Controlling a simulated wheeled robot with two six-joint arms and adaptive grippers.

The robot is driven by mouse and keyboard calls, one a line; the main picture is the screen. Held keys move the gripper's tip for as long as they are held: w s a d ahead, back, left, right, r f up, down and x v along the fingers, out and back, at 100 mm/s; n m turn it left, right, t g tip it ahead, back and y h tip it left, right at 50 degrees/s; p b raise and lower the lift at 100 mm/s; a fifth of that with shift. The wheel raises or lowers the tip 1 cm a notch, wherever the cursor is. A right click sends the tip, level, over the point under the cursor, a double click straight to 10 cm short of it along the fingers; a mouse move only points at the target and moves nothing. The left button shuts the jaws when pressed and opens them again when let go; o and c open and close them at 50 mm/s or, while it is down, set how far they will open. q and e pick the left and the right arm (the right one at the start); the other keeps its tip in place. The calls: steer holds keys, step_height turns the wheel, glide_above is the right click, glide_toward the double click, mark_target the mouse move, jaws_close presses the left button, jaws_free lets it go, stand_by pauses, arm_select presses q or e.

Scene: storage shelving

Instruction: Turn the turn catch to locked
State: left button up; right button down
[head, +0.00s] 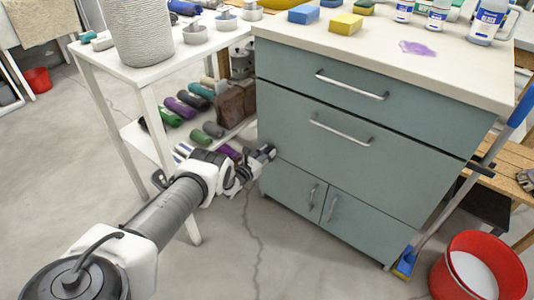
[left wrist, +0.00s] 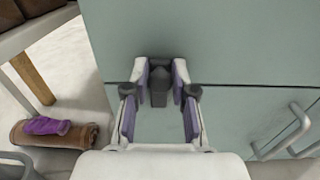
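The turn catch (left wrist: 159,88) is a small dark grey piece on the front of the teal cabinet (head: 350,150), near the seam between the large drawer and the lower doors. In the left wrist view its knob stands roughly upright between my fingertips. My left gripper (head: 263,156) is at the cabinet's left front edge in the head view. In the left wrist view, the left gripper (left wrist: 161,78) has its fingers apart, one on each side of the catch, close to it; firm contact is not clear. In the head view the gripper mostly hides the catch. My right gripper is not in view.
Metal bar handles (head: 340,129) stick out from the drawers and doors. A white table (head: 120,70) with a lower shelf of rolls stands close on the left. A red bucket (head: 445,280) and a blue-handled broom (head: 460,190) stand at the right. Floor in front is clear.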

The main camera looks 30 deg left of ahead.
arm_select(q)
steer(key=shift+o, duration=1.1)
steer(key=s, duration=0.7)
steer(key=shift+s+a, duration=0.2)
steer(key=shift+a, duration=0.1)
